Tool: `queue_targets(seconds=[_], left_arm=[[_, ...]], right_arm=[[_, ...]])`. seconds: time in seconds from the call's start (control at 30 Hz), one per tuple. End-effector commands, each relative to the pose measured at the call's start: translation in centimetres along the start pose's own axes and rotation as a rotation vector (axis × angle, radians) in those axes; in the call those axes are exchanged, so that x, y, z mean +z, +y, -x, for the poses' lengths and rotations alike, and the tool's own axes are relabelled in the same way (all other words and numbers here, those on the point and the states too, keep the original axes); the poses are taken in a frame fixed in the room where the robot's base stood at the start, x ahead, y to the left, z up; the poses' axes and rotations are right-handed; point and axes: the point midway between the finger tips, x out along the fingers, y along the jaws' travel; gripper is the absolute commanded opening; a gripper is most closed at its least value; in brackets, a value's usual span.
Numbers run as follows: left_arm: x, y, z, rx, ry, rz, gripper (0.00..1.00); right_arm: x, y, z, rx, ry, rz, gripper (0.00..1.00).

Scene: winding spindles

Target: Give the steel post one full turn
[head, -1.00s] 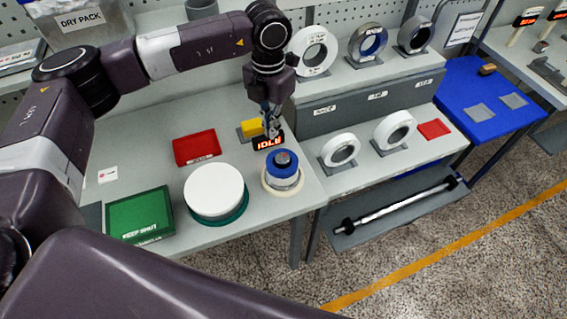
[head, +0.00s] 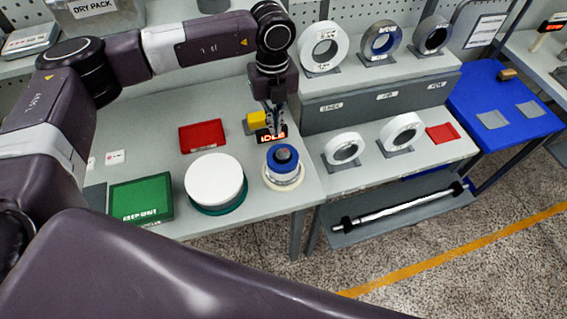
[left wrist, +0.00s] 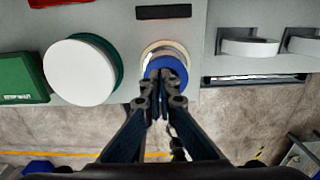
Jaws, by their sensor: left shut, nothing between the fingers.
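The spindle stands near the front edge of the left table, with a blue ring (head: 283,165) on a pale round base (head: 284,183). A dark round top (head: 283,154), seemingly the steel post, shows inside the ring. In the left wrist view the blue ring (left wrist: 168,64) shows, but my fingers hide its centre. My left gripper (head: 275,132) is shut and empty, pointing down just behind and above the spindle in the head view. It also shows in the left wrist view (left wrist: 160,76). I cannot tell whether it touches the post. My right gripper is out of view.
A small display reading IDLE (head: 270,136) and a yellow block (head: 257,120) stand close behind the spindle. A white disc (head: 213,179), a green box (head: 141,199) and a red tray (head: 202,136) lie to the left. White rings (head: 344,148) stand on the right bench.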

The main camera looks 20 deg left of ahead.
Motion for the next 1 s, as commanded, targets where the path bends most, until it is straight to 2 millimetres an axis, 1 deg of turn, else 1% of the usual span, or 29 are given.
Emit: queue_targets(seconds=[0.03, 0.23, 0.3, 0.4, 0.53, 1.0], left_arm=[[0.0, 0.0, -0.8, 0.002, 0.001, -0.001, 0.00], [0.0, 0.0, -3.4, 0.002, 0.001, -0.002, 0.00], [0.0, 0.0, -4.5, 0.001, 0.001, -0.002, 0.00], [0.0, 0.0, -5.5, 0.000, 0.000, -0.003, 0.00], [0.0, 0.0, -6.0, 0.000, 0.000, -0.003, 0.00], [-0.1, -0.1, -5.9, 0.000, 0.000, -0.003, 0.00]], right_arm=[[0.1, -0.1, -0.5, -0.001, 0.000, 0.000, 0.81], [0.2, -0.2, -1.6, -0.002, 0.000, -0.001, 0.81], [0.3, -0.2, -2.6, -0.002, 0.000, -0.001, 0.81], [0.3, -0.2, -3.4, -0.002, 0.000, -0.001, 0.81], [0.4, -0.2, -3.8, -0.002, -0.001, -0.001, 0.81], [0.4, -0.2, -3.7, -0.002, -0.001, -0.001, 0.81]])
